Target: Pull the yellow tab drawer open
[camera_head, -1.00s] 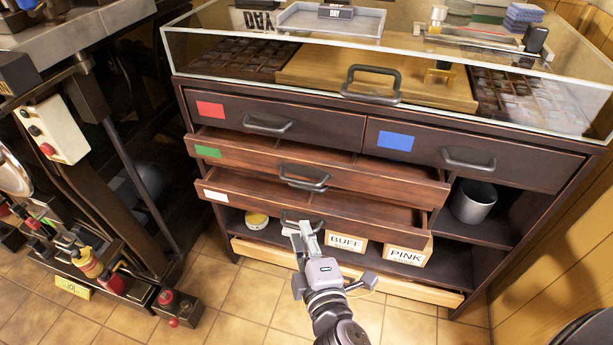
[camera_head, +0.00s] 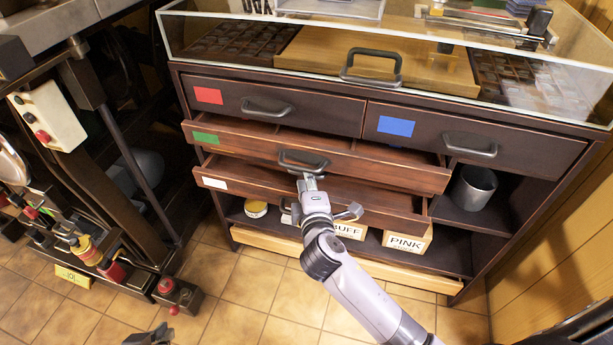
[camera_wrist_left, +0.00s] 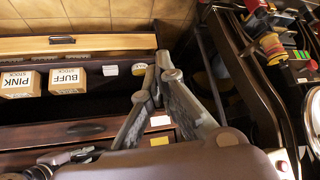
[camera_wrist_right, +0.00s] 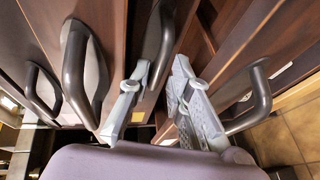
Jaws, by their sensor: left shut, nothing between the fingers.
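The yellow tab (camera_wrist_left: 158,141) shows in the left wrist view, beside a white tab; I cannot pick it out in the head view. Drawers with a green tab (camera_head: 205,137) and a white tab (camera_head: 214,183) stand partly open. My right gripper (camera_head: 309,180) is just below the green-tab drawer's handle (camera_head: 303,161). In the right wrist view its fingers are apart, with a dark handle (camera_wrist_right: 155,50) beyond and between them. My left gripper (camera_head: 150,335) is at the head view's bottom edge; its fingers (camera_wrist_left: 160,62) are shut and empty.
Red-tab (camera_head: 208,95) and blue-tab (camera_head: 396,126) drawers are closed above. Boxes marked BUFF and PINK (camera_head: 407,239) stand on the low shelf. A grey cup (camera_head: 473,188) stands at right. Press machinery (camera_head: 95,255) borders the left; the tiled floor in front is largely clear.

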